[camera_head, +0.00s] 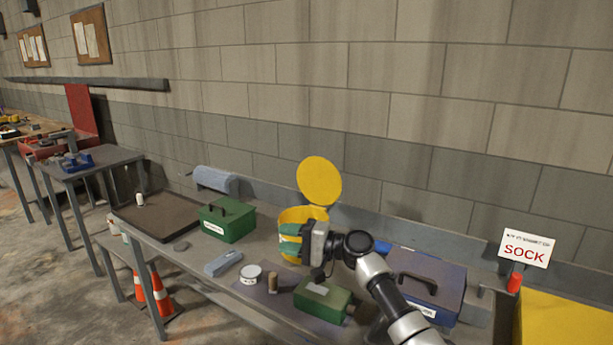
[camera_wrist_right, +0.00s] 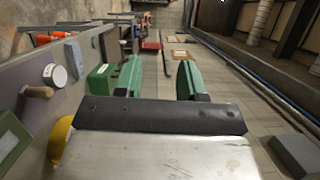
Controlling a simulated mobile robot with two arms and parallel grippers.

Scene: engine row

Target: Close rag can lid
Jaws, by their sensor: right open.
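The yellow rag can (camera_head: 290,216) stands on the workbench near the back wall. Its round yellow lid (camera_head: 319,180) is up, standing open above the can's back right side. My right gripper (camera_head: 288,241) is in front of the can in the head view and hides part of its body. Its green fingers are apart with nothing seen between them; they also show spread in the right wrist view (camera_wrist_right: 158,78). A yellow curved piece (camera_wrist_right: 59,138) shows at the lower left there, probably part of the can. I cannot tell whether the gripper touches the can. My left gripper is not in view.
On the bench (camera_head: 185,257) are a green box (camera_head: 228,220), another green box (camera_head: 322,300), a blue case (camera_head: 430,275), a white round tin (camera_head: 251,274) and a dark tray (camera_head: 160,214). A SOCK sign (camera_head: 526,248) stands at right. The space above the bench's left half is free.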

